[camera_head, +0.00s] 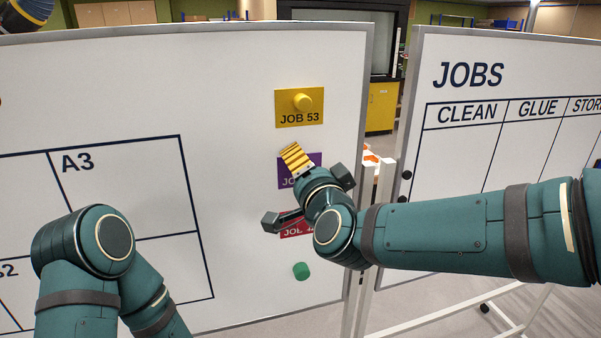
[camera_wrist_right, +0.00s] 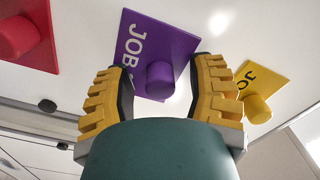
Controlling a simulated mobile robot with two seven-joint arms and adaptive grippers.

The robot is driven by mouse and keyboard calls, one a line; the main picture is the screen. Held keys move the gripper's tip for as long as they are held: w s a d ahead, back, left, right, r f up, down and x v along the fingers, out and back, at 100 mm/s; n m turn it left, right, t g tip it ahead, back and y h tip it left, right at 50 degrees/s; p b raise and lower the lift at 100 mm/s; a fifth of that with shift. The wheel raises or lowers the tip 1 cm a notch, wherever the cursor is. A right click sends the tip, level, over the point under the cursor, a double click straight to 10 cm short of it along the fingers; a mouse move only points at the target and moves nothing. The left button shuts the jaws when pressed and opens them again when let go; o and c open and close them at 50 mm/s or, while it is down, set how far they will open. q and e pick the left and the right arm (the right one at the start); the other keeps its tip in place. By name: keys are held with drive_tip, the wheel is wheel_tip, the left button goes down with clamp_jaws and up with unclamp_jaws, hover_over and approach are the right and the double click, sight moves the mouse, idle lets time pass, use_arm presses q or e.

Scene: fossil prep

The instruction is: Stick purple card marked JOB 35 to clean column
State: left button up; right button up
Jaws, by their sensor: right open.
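The purple card (camera_head: 286,172) hangs on the left whiteboard, between a yellow card and a red card. My right gripper covers much of it, and its number is hidden. In the wrist view the purple card (camera_wrist_right: 145,40) shows "JOB" and a round purple knob (camera_wrist_right: 160,80). My right gripper (camera_head: 298,160) is open in front of it. In the wrist view the fingers of the right gripper (camera_wrist_right: 160,72) stand either side of the knob; I cannot tell if they touch it. The CLEAN column (camera_head: 455,160) on the right whiteboard looks blank where visible. My left gripper is out of view.
The yellow JOB 53 card (camera_head: 288,119) is just above and the red card (camera_head: 298,231) just below, partly hidden. A green magnet (camera_head: 301,271) sits lower. A gap separates the left whiteboard (camera_head: 230,100) from the JOBS whiteboard (camera_head: 560,75).

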clamp_jaws()
drive_tip(key=b+v, duration=0.1)
drive_tip(key=v, duration=0.6)
drive_tip(key=shift+s+b, duration=0.25)
drive_tip(key=shift+b, duration=0.1)
idle(0.6)
